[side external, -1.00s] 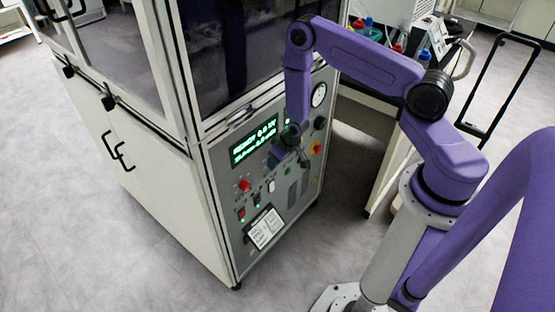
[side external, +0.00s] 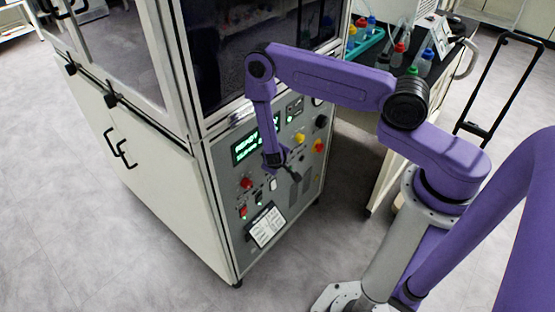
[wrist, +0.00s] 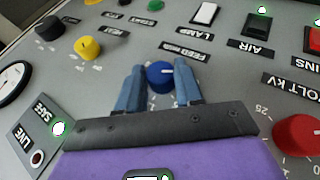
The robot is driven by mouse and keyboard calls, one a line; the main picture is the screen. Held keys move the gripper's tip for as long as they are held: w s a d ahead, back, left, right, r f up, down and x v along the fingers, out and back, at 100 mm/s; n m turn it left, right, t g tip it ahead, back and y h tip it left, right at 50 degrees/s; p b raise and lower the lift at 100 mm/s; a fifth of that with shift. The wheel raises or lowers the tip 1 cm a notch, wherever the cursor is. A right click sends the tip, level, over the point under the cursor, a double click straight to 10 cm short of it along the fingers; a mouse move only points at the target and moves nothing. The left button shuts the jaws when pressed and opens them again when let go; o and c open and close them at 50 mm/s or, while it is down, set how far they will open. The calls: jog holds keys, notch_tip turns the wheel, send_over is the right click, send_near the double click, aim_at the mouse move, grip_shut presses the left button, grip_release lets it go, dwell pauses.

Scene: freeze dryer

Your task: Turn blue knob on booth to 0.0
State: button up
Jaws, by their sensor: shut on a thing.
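The blue knob (wrist: 158,76) sits on the grey panel of the booth (side external: 262,197) and carries a white pointer mark, which points to the right in the wrist view. My gripper (wrist: 160,71) has its two blue-grey fingers on either side of the knob, shut on it. In the side view my gripper (side external: 290,167) is at the panel face, right of the red knob, and the blue knob is hidden there. The scale around the blue knob is mostly covered by my gripper, so I cannot read its setting.
A red knob (wrist: 300,138) and a yellow knob (wrist: 87,48) flank the blue one. Switches and buttons line the panel. A green-lit display (side external: 246,148) is partly behind my arm. A side bench with bottles (side external: 427,62) stands behind my arm.

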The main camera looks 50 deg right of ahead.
jog(key=shift+a+h, duration=0.15)
jog(key=shift+h, duration=0.45)
jog(key=o, duration=1)
jog(key=shift+f, duration=0.1)
jog(key=shift+o, duration=0.2)
jog(key=v, duration=1.7)
jog(key=shift+a, duration=0.25)
jog(key=shift+s, duration=0.1)
